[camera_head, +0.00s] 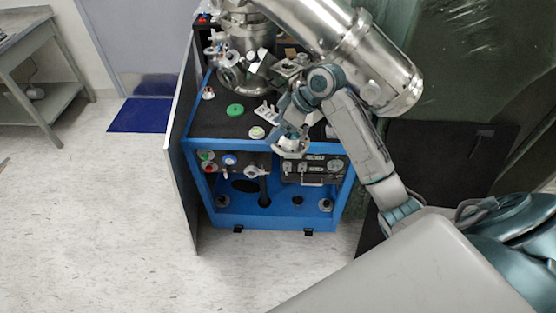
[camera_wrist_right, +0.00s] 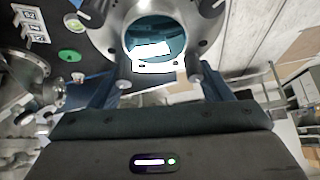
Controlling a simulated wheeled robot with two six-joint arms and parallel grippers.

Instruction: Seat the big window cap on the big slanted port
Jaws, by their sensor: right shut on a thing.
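The big window cap (camera_wrist_right: 197,35) is a round metal ring with bluish glass; it fills the top middle of the right wrist view. It also looks to be the pale metal ring (camera_head: 290,147) at the end of my right arm in the head view. My right gripper (camera_wrist_right: 165,82) is shut on its near edge. In the head view the right gripper (camera_head: 294,127) is above the front edge of the blue cart. A large slanted steel cylinder (camera_head: 345,45) stands above and behind it; I cannot tell which opening is the big slanted port. My left gripper is out of view.
The blue cart (camera_head: 232,143) has a black top with a green disc (camera_head: 235,110) and a pale round piece (camera_head: 257,132). A thin upright panel (camera_head: 185,140) lines its left side. A grey bench (camera_head: 45,80) stands far left. The floor left is clear.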

